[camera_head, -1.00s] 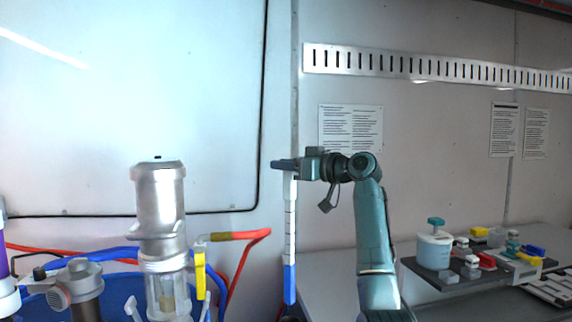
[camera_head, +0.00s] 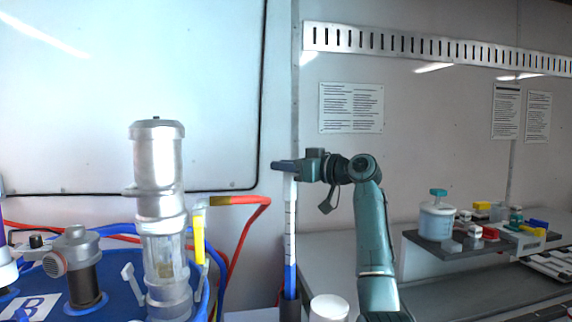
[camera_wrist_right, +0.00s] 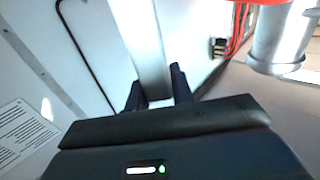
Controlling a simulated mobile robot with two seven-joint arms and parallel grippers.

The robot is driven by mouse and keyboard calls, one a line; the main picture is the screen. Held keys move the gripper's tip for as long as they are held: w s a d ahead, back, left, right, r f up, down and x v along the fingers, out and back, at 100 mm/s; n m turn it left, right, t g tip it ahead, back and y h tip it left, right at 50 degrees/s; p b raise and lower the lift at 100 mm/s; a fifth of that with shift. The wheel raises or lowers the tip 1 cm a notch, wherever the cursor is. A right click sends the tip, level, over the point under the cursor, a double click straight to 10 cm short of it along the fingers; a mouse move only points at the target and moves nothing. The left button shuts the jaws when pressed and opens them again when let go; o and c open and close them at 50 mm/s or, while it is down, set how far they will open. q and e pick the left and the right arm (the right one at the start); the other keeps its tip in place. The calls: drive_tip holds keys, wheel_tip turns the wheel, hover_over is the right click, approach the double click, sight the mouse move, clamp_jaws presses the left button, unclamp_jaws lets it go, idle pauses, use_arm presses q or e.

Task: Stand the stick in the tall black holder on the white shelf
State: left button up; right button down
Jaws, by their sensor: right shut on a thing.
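The stick (camera_head: 290,225) is long, white with dark marks, and blue at its lower end. It hangs upright in the head view. My right gripper (camera_head: 285,166) is shut on its upper end. In the right wrist view the stick (camera_wrist_right: 140,40) runs up from between the fingers (camera_wrist_right: 158,92). The tall black holder (camera_head: 290,311) shows at the bottom edge of the head view, directly under the stick. The stick's blue end meets the holder's top; I cannot tell whether the tip is inside. My left gripper is out of view.
A white round container (camera_head: 329,308) stands just right of the holder. A silver pump (camera_head: 157,170) and red and blue hoses lie to the left. A dark raised board (camera_head: 425,246) with a tub and small coloured parts stands at the right.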

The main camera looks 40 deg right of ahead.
sight(295, 183)
drive_tip(key=shift+f+b, duration=1.35)
drive_tip(key=shift+f, duration=0.65)
drive_tip(key=c, duration=1.1)
unclamp_jaws()
wheel_tip(295, 183, up, 10)
drive_tip(key=shift+p, duration=0.75)
